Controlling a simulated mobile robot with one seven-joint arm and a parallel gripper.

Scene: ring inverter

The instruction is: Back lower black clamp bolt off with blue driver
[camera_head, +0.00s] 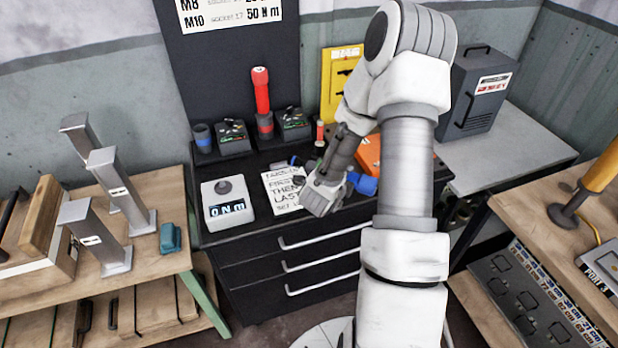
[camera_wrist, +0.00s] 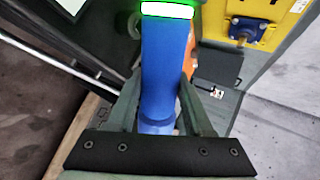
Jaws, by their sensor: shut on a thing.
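The blue driver (camera_head: 365,184) is in my gripper (camera_head: 322,190), above the dark workbench with drawers. In the wrist view its blue body (camera_wrist: 163,60) runs between the two fingers of my gripper (camera_wrist: 161,95), which are shut on it. A white band with a green glow crosses the driver at the top of that view. My wrist and gripper hide much of the driver in the head view. I cannot make out the lower black clamp bolt in either view.
On the workbench (camera_head: 300,225) are a white torque tester (camera_head: 225,205), a paper sheet (camera_head: 283,190), black chargers (camera_head: 232,138), an upright red driver (camera_head: 261,92) and an orange item (camera_head: 370,153). Metal posts (camera_head: 120,190) stand on the left wooden bench. A grey box (camera_head: 480,92) stands at right.

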